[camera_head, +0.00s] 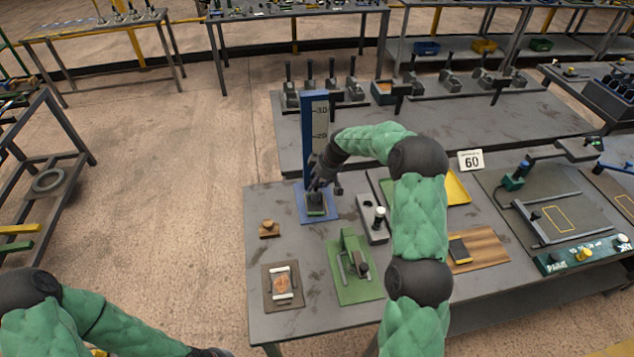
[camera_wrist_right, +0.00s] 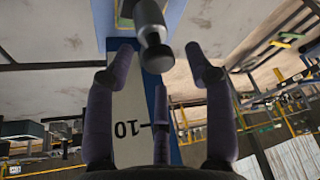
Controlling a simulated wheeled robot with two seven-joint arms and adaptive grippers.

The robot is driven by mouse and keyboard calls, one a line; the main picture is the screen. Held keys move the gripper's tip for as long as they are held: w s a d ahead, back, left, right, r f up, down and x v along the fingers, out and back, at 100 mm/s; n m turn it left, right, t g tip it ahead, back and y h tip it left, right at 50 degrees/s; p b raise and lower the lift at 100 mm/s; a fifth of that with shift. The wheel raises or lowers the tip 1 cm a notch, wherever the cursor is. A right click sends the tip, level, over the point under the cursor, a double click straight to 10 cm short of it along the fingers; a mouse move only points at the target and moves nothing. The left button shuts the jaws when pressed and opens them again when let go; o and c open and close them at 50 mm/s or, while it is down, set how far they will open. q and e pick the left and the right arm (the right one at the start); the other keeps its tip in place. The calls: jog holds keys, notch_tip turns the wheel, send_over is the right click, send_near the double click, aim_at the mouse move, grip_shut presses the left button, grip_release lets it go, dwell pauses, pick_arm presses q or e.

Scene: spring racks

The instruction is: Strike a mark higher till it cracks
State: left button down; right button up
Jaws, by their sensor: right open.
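A blue-framed drop stand (camera_head: 304,140) with a pale scale board (camera_head: 320,115) stands at the table's left back. The scale reads 3.0 and 2.0 in the head view; a lower mark reads as 10 upside down in the right wrist view (camera_wrist_right: 127,129). A dark block with a green top (camera_head: 316,203) sits on its blue base. My right gripper (camera_head: 322,178) is at the scale's lower part. In the right wrist view its fingers (camera_wrist_right: 160,85) are spread, with a grey metal weight (camera_wrist_right: 152,42) with a rounded end between them, apart from the fingertips. My left gripper (camera_head: 212,352) is barely visible at the bottom edge.
A tray with an orange-brown piece (camera_head: 283,283), a wooden knob (camera_head: 268,229), a green fixture (camera_head: 350,268) and a grey block with a white-topped lever (camera_head: 376,222) stand nearby. A sign reading 60 (camera_head: 471,161) stands farther right.

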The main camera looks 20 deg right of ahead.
jog(key=shift+w+a+f, duration=0.1)
jog(key=shift+w+f, duration=0.1)
jog(key=shift+f, duration=0.3)
grip_shut()
notch_tip(320, 180, up, 20)
jog(key=p, duration=0.7)
jog(key=shift+r, duration=0.15)
jog(key=shift+c, duration=1.4)
grip_release()
jog(key=shift+o, duration=1.4)
jog(key=shift+w+a, duration=0.1)
jog(key=shift+a, duration=0.05)
